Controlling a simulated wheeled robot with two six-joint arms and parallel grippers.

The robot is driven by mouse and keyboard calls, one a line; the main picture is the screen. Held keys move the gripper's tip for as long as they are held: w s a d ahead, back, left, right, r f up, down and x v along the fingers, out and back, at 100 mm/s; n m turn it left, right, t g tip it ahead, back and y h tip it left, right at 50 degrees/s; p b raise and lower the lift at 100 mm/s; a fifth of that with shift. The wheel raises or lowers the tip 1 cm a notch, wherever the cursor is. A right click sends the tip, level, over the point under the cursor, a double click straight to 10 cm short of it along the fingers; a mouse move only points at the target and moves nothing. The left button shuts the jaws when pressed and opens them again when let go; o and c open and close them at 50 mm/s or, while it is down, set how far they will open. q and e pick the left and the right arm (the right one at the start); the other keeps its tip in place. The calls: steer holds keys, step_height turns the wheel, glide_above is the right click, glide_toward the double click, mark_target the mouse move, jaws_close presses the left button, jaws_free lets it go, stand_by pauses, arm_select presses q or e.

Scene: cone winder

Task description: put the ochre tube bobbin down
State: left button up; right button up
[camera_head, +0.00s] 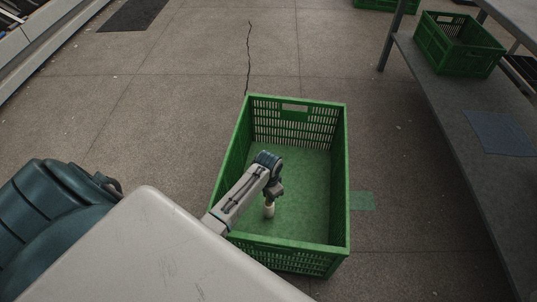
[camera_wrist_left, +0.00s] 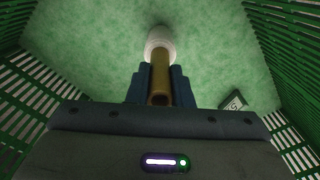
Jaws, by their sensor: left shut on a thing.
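The ochre tube bobbin (camera_wrist_left: 160,78) shows in the left wrist view as an ochre tube with a pale, whitish end toward the crate floor. My left gripper (camera_wrist_left: 160,88) is shut on the tube, with a dark finger on each side. In the head view my left gripper (camera_head: 272,190) is inside a green crate (camera_head: 348,180), and the bobbin's pale end (camera_head: 268,210) shows below it. I cannot tell whether the bobbin touches the crate floor. My right gripper is not in view.
A small dark tag with pale markings (camera_wrist_left: 233,101) lies in the crate, right of the bobbin. The crate's slatted walls surround the gripper. A grey shelf (camera_head: 440,110) with another green crate (camera_head: 458,45) stands at right.

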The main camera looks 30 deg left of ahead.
arm_select(q)
steer(key=shift+f, duration=0.1)
steer(key=o, duration=0.9)
